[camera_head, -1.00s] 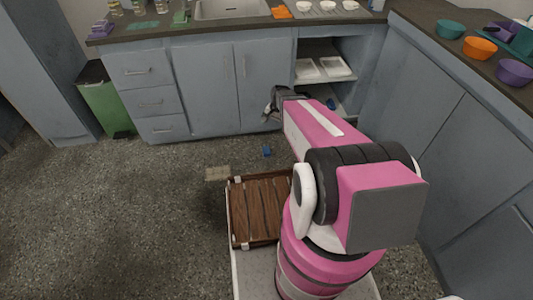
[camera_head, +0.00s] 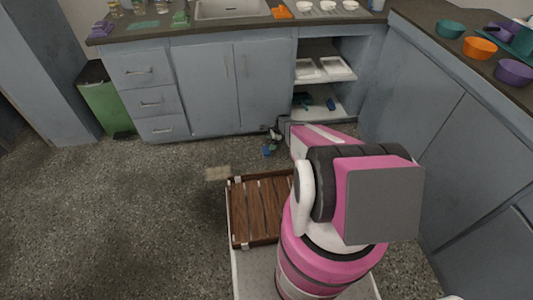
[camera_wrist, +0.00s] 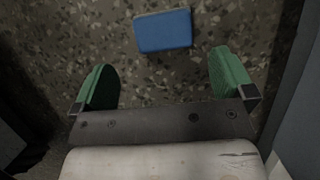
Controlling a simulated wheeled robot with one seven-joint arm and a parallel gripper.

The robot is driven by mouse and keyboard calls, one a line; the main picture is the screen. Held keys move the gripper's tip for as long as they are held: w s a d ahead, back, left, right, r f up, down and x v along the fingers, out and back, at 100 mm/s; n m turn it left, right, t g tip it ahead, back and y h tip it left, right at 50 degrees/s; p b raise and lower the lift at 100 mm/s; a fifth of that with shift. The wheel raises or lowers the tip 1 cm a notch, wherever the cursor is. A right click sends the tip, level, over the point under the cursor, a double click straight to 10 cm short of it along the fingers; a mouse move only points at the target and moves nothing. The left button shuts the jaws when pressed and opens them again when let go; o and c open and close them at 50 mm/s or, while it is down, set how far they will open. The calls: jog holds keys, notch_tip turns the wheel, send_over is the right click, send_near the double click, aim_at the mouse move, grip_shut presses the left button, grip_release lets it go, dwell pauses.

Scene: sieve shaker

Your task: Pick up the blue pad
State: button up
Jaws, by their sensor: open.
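The blue pad (camera_wrist: 163,31) lies flat on the speckled floor. In the wrist view it is a small blue rectangle beyond and between the two green fingertips, apart from them. In the head view the pad (camera_head: 267,150) is a small blue patch on the floor in front of the cabinets. My gripper (camera_wrist: 164,84) is open and empty, with its fingers spread to either side of the pad's line. In the head view my gripper (camera_head: 273,136) is low, close to the pad and partly hidden by my arm.
Grey-blue cabinets (camera_head: 205,88) stand just behind the pad. An open shelf (camera_head: 322,105) with white trays is to the right. A wooden slatted tray (camera_head: 258,209) is nearer me. A green bin (camera_head: 106,107) stands at left. The floor (camera_head: 160,215) at left is clear.

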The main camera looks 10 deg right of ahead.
aim_at(267, 150)
jog(key=x, duration=0.9)
jog(key=shift+w+d+f, duration=0.15)
jog(key=shift+d+f, duration=0.05)
jog(key=shift+d, duration=0.1)
jog(key=c, duration=0.6)
